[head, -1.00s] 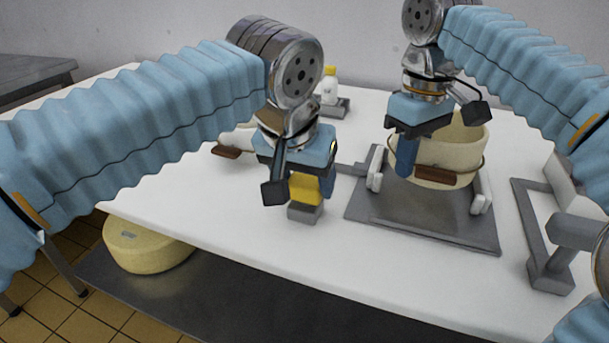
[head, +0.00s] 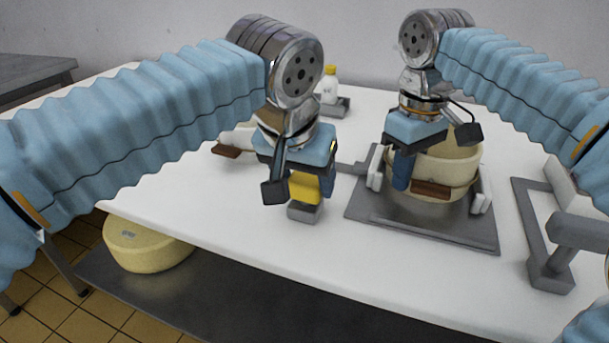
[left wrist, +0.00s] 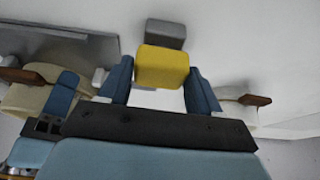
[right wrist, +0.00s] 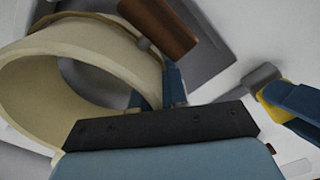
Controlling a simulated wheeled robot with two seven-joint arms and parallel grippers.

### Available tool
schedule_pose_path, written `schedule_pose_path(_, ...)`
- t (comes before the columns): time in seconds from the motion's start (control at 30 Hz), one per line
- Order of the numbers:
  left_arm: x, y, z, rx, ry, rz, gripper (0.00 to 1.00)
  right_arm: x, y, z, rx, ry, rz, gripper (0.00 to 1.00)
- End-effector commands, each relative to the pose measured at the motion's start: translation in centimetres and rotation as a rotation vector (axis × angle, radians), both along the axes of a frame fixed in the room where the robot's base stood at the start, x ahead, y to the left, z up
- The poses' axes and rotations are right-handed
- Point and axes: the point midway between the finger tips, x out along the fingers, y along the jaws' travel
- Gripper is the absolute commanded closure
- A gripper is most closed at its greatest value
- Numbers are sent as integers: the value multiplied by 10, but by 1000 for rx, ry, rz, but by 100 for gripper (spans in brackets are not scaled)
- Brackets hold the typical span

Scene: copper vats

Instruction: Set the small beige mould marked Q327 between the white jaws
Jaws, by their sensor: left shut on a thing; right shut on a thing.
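The small beige mould (head: 450,172), with a brown handle (head: 431,189) on its side, is between the white jaws (head: 376,167), low over the grey plate. I cannot tell whether it touches the plate, and its mark is not readable. My right gripper (head: 408,168) is shut on the mould's near-left wall; the right wrist view shows the open ring of the mould (right wrist: 85,65). My left gripper (head: 305,186) is shut on a yellow block (head: 304,188) on a small grey base (head: 304,211); the yellow block also shows between its fingers in the left wrist view (left wrist: 162,67).
The grey plate (head: 420,224) lies on the white table. A grey frame (head: 548,270) stands at the right. A pale piece with a brown handle (head: 228,151) is behind my left arm. A yellow-capped bottle (head: 329,88) stands at the back. A beige round (head: 148,245) is below the table.

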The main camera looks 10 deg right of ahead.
Motion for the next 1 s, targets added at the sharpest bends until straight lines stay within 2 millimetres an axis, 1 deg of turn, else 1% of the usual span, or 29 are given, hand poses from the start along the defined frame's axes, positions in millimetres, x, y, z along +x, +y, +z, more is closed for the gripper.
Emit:
schedule_pose_path(0.03, 0, 0, -2, 6, 5, 0, 67, 0, 0, -2, 0, 0, 0, 100)
schedule_pose_path(0.6, 0, 0, -2, 6, 5, 0, 67, 0, 0, -17, 0, -1, -1, 100)
schedule_pose_path(0.93, 0, 0, -2, 6, 5, 0, 67, 0, 0, -19, 0, -1, 0, 100)
schedule_pose_path(0.97, 0, 0, -2, 6, 5, 0, 67, 0, 0, -19, 0, -1, 0, 86)
schedule_pose_path(1.0, 0, 0, -2, 5, 5, -1, 67, 0, 0, -19, 0, -1, 0, 80)
